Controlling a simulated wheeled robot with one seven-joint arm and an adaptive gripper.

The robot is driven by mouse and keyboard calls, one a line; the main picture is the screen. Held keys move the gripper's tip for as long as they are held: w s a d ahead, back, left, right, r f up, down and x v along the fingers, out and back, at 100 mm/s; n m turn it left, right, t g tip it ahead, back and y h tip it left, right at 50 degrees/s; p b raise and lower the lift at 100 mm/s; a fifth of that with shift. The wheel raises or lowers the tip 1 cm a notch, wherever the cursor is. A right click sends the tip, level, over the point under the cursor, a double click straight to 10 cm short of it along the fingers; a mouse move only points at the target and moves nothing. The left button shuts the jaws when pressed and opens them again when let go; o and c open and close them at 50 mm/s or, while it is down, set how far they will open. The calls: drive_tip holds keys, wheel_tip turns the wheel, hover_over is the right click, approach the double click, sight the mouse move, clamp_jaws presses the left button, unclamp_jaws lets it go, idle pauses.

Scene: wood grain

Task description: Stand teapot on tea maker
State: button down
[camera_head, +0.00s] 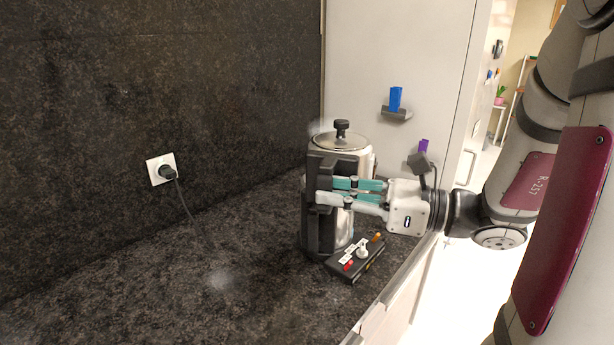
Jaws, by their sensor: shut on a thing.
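The teapot (361,164) is a silver pot with a black handle side (317,226) and a black knob on its lid. It is upright on or just above the dark counter. The tea maker (356,261) is a low black base with labels, a white knob and small red and orange parts, at the pot's lower right. Whether the pot rests on the base or is held just over it, I cannot tell. My gripper (322,190) reaches in from the right with teal and white fingers, shut on the teapot at its black handle. The fingers hide part of the pot.
A white wall socket (161,169) with a black plug and cord (187,206) is on the dark wall at left. A blue item (395,98) sits on a small holder on the pale panel behind. The counter (215,282) is clear at left; its front edge runs at right.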

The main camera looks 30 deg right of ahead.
drive_tip(key=w+d, duration=0.2)
drive_tip(key=w, duration=0.3)
drive_tip(key=w+d, duration=0.2)
drive_tip(key=w, duration=0.2)
drive_tip(key=w+d+f, duration=0.1)
drive_tip(key=w+d, duration=0.1)
drive_tip(key=w, duration=0.3)
drive_tip(key=shift+w+d+f, duration=0.1)
drive_tip(key=shift+w+d, duration=0.05)
drive_tip(key=shift+w, duration=0.2)
drive_tip(key=shift+w+d+f, duration=0.1)
drive_tip(key=shift+f, duration=1.7)
drive_tip(key=c, duration=1.5)
unclamp_jaws()
drive_tip(key=shift+c, duration=0.2)
